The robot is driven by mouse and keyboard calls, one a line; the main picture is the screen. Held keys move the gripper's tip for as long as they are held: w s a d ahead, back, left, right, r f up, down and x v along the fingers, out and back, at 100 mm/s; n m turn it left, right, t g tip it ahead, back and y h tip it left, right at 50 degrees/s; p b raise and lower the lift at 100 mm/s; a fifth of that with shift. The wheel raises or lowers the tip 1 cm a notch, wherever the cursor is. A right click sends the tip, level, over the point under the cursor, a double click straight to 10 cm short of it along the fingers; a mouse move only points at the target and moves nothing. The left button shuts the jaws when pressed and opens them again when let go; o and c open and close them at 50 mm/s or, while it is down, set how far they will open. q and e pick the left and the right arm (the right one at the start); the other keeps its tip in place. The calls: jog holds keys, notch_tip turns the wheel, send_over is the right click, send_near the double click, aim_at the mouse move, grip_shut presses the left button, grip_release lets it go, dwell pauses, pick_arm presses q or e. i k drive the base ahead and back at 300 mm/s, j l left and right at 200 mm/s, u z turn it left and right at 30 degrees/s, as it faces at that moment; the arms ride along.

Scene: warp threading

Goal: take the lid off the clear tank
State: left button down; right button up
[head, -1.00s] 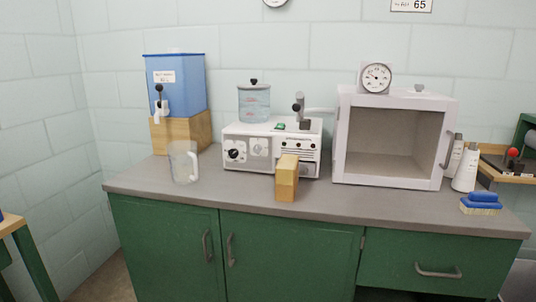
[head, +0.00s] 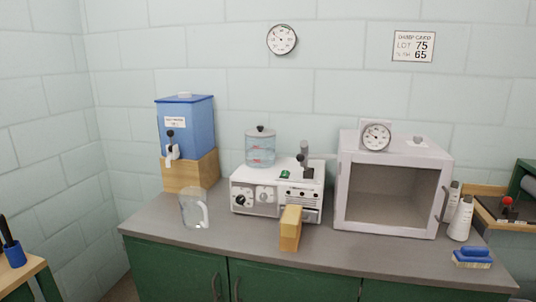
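The clear tank (head: 260,151) stands on top of the white machine (head: 262,203), toward its left part. It is a see-through cylinder with bluish contents and reddish marks on its side. Its lid (head: 260,128) sits on top of the tank and has a small dark knob. Neither of my grippers shows in the head view.
A blue dispenser (head: 187,124) on a wooden block (head: 190,172) stands at left, with a clear jug (head: 191,210) before it. A wooden block (head: 290,228) stands in front of the machine. A white cabinet (head: 345,195) is at right. The front counter (head: 235,241) has bare patches.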

aim_at(260, 132)
jog(key=i+j, duration=0.35)
jog(key=i+j+z, duration=0.6)
jog(key=i+j, duration=0.2)
jog(key=j, duration=0.15)
